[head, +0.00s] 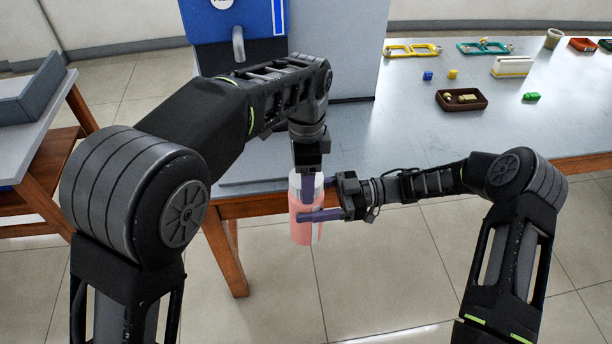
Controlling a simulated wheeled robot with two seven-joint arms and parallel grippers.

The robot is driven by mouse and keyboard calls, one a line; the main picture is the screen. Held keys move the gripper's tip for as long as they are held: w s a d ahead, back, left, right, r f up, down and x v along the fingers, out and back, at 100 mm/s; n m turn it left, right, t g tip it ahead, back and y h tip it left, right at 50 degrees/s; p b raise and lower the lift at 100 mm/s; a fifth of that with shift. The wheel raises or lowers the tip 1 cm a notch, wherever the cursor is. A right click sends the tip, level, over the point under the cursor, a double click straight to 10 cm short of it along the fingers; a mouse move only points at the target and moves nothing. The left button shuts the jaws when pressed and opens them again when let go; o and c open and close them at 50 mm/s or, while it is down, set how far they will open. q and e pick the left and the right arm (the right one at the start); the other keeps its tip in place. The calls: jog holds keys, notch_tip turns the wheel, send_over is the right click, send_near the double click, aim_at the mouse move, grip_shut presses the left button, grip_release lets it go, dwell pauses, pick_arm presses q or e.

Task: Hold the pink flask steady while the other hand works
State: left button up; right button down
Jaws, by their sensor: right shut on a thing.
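The pink flask (302,234) is upright, held in the air in front of the table's near edge. Its upper end is pale grey-white and partly covered by fingers. My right gripper (312,207) comes in from the right and is shut on the flask, with one purple finger across its near side. My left gripper (308,188) points straight down at the flask's top, its purple fingers overlapping the upper end in the picture. I cannot tell whether the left fingers touch the flask or how far apart they are.
A grey-topped table (400,130) lies behind the flask. A blue dispenser-like box (236,25) with a spout stands at the back. To the right are a brown tray (480,104), yellow (428,50) and teal (468,48) eyeglass frames, a white-and-yellow holder (513,67) and small blocks.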

pick_arm(q)
jog(key=n, duration=1.2)
jog(key=shift+n, duration=0.4)
jog(key=n, duration=0.2)
jog(key=shift+r+n, duration=0.1)
jog(key=shift+n, duration=0.3)
jog(key=n, duration=1.4)
jog(key=shift+n, duration=0.4)
jog(key=shift+r, duration=0.15)
jog(key=shift+r, duration=1)
